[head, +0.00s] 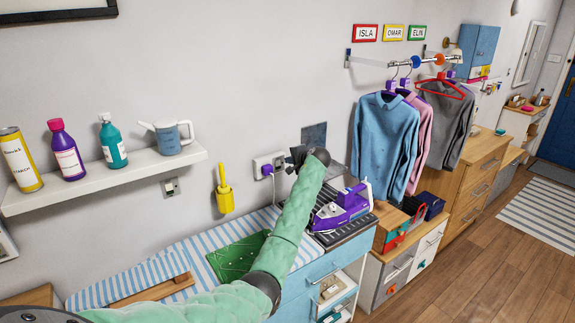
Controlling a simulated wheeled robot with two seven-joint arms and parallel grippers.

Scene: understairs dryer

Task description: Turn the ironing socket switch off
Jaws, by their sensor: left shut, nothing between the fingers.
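The white ironing socket (258,166) is on the wall above the ironing surface, with a purple plug (267,170) and its cord in it. My left gripper (294,158) is shut and empty at the socket's right end, close to the wall. The gripper and its wrist hide part of the socket's right side. I cannot tell whether the fingers touch the switch, or which way the switch is set. A purple iron (343,208) rests on a dark rack to the right of my left arm. My right gripper is not in view.
The blue-striped ironing surface (215,238) lies below, with a green cloth (238,257) on it. A shelf (110,181) with bottles is at left. A yellow brush holder (225,200) and another wall socket (171,187) are left of the ironing socket. Hanging shirts (383,140) are at right.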

